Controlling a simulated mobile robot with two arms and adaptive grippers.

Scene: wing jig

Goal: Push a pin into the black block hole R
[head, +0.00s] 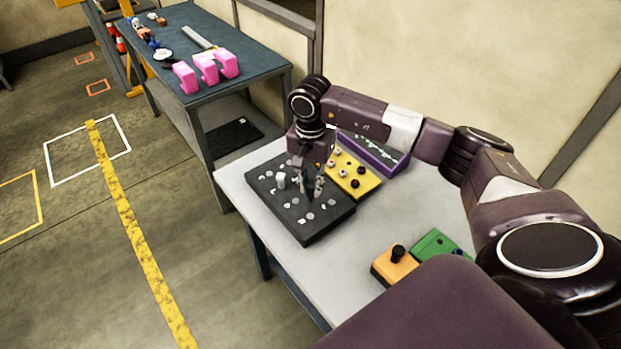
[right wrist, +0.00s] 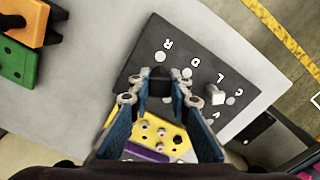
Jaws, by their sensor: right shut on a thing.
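The black block (head: 318,222) lies on the light table, with white letters and pale round spots on its top. It also shows in the right wrist view (right wrist: 190,38), with the letter R (right wrist: 167,44) near its upper left. A white pin (head: 281,182) stands upright in the block, and shows in the right wrist view too (right wrist: 216,96). My right gripper (head: 312,190) is over the block, shut on a dark pin (right wrist: 160,86) whose lower end is hard to see. I cannot tell whether that pin touches the block. My left gripper is out of view.
A yellow block (head: 366,187) with black and white pins and a purple tray (head: 392,170) stand behind the black block. An orange block (head: 390,268) with a black knob and a green block (head: 432,243) are nearer. Pink objects (head: 206,68) stand on another table.

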